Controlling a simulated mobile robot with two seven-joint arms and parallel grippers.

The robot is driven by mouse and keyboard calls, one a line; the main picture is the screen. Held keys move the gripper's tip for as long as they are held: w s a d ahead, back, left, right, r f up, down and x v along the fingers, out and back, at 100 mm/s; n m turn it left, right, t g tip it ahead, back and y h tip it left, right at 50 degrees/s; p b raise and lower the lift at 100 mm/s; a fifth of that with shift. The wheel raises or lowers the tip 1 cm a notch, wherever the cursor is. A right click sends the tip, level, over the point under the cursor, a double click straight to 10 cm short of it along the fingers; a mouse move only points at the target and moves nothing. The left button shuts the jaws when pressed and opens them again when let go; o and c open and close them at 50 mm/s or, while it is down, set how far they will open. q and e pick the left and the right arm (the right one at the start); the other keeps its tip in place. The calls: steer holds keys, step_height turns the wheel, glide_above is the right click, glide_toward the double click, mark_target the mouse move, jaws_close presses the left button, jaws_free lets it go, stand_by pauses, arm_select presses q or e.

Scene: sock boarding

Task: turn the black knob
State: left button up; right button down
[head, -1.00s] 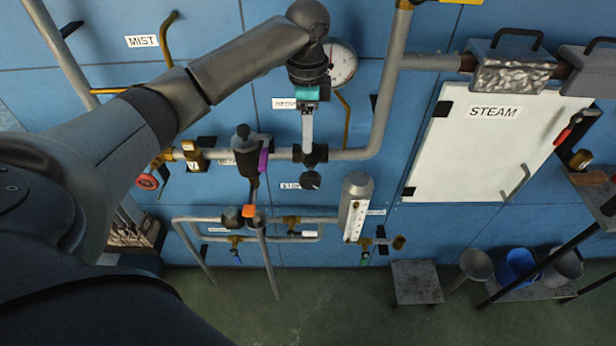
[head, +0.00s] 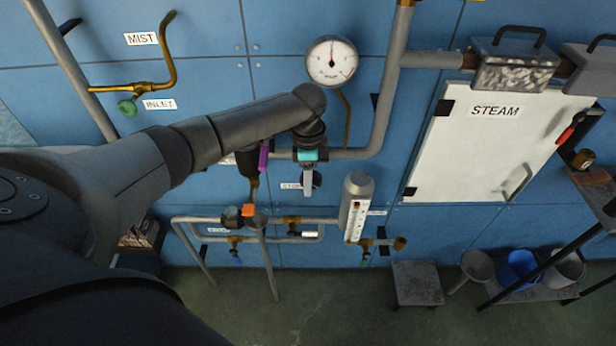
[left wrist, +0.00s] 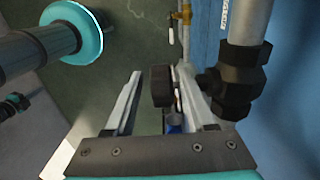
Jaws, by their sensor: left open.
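The black knob (left wrist: 161,86) shows in the left wrist view as a short dark cylinder on a stem from a black valve body (left wrist: 240,78). My left gripper (left wrist: 158,78) is open, with one finger on each side of the knob; the knob is nearer the right finger. I cannot tell whether that finger touches it. In the head view my left gripper (head: 308,184) points down in front of the valve, and the arm and gripper hide the valve body and most of the knob. My right gripper is not in view.
A grey pipe (head: 385,95) runs down and bends left behind my gripper. A pressure gauge (head: 331,62) hangs above it. A grey cylinder with a white scale (head: 355,205) stands close on the right, and a black fitting with a purple part (head: 264,157) close on the left.

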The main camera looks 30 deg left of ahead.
arm_select(q)
jaws_close()
stand_by(0.4)
